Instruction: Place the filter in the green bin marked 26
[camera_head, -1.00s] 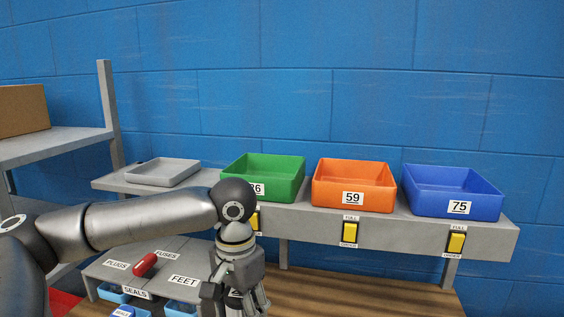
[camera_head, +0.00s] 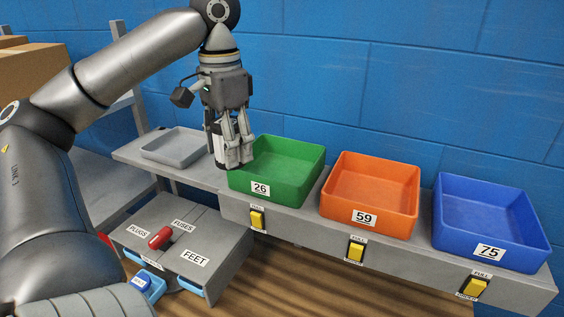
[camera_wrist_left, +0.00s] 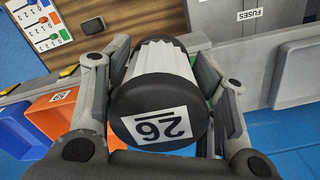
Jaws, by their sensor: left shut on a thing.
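The filter (camera_wrist_left: 160,90) is a white ribbed cylinder with black end caps, one labelled 26, held between the fingers of my left gripper in the left wrist view. In the head view my left gripper (camera_head: 232,160) points down at the left edge of the green bin (camera_head: 277,165), and its fingers mostly hide the filter. The green bin is marked 26 on its front and looks empty. I cannot tell whether the filter is over the bin or just beside its left wall. My right gripper is not in view.
An orange bin marked 59 (camera_head: 372,190) and a blue bin marked 75 (camera_head: 490,222) stand to the right on the same grey shelf. A shallow grey tray (camera_head: 175,147) is on the left. Yellow switches (camera_head: 257,219) line the shelf front. A grey drawer box (camera_head: 220,240) with a red handle sits below.

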